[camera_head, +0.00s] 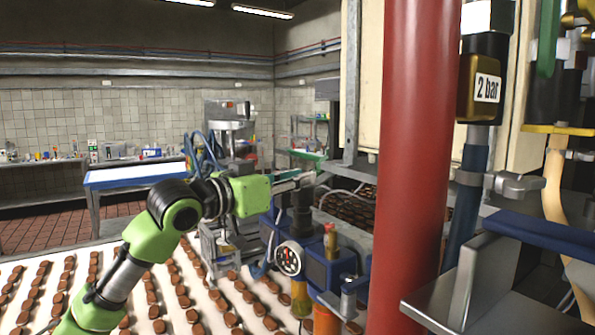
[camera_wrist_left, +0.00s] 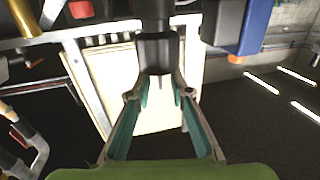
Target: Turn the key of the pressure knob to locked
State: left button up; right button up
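My left gripper (camera_head: 305,181) reaches in from the left, above a blue fitting assembly (camera_head: 325,268). A black upright part (camera_head: 300,215) stands on that assembly just below the gripper; it may be the pressure knob. In the left wrist view my left gripper (camera_wrist_left: 160,84) has its two teal-padded fingers apart. A black cylinder (camera_wrist_left: 157,50) lies at the fingertips, between or just beyond them; I cannot tell whether they touch it. The key and its position cannot be made out. My right gripper is not in view.
A round gauge (camera_head: 289,259) sits on the front of the assembly. A thick red pipe (camera_head: 415,160) rises right beside it. A conveyor (camera_head: 60,265) with rows of brown biscuits runs below.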

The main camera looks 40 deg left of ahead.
pick_arm(q)
jog(key=shift+c, duration=0.7)
grip_shut()
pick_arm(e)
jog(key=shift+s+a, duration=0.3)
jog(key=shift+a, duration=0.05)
